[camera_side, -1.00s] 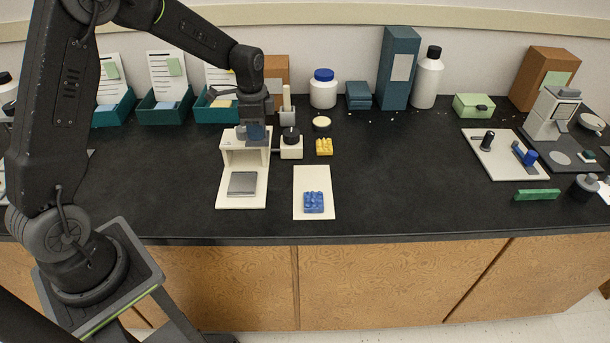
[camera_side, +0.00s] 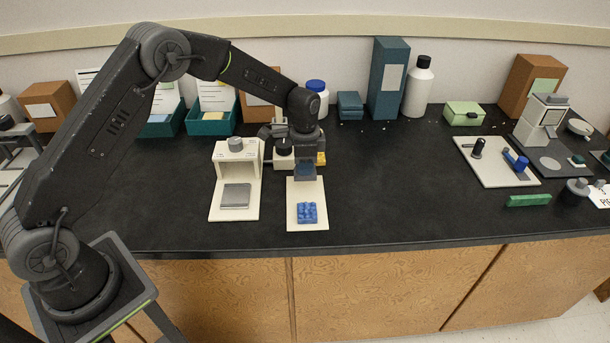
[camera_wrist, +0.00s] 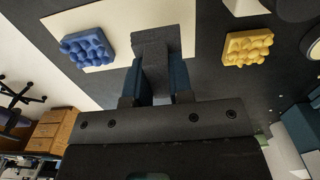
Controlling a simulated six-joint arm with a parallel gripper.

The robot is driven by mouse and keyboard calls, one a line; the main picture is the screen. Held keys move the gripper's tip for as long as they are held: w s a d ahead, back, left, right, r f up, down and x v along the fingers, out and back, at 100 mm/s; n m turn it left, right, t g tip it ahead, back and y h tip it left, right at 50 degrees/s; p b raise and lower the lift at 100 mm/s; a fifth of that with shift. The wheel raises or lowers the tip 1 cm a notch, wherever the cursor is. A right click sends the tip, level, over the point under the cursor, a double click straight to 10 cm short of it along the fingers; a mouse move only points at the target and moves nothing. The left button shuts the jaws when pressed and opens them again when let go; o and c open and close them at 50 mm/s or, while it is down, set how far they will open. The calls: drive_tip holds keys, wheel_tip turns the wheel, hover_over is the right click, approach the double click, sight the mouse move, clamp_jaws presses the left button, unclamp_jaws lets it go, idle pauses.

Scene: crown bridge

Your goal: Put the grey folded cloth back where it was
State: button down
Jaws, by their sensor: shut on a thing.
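My gripper (camera_side: 305,170) is over the far half of a cream card (camera_side: 306,191). In the wrist view its two dark blue fingers (camera_wrist: 162,84) are shut on a grey, speckled soft-looking piece, which I take to be the grey folded cloth (camera_wrist: 155,60). Its end sticks out past the fingertips over the card. Whether it touches the card is unclear. The cloth is mostly hidden by the fingers in the side view. A knobbly blue block (camera_side: 306,213) lies on the card's near end; it also shows in the wrist view (camera_wrist: 87,47).
A cream stand (camera_side: 225,208) with a flat grey square (camera_side: 236,195) stands left of the card. A knobbly yellow block (camera_wrist: 248,48) lies near the gripper, partly hidden in the side view (camera_side: 321,158). Bottles and boxes line the back.

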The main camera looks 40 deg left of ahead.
drive_tip(key=shift+f, duration=2)
drive_tip(key=c, duration=1)
unclamp_jaws()
drive_tip(key=shift+f, duration=0.15)
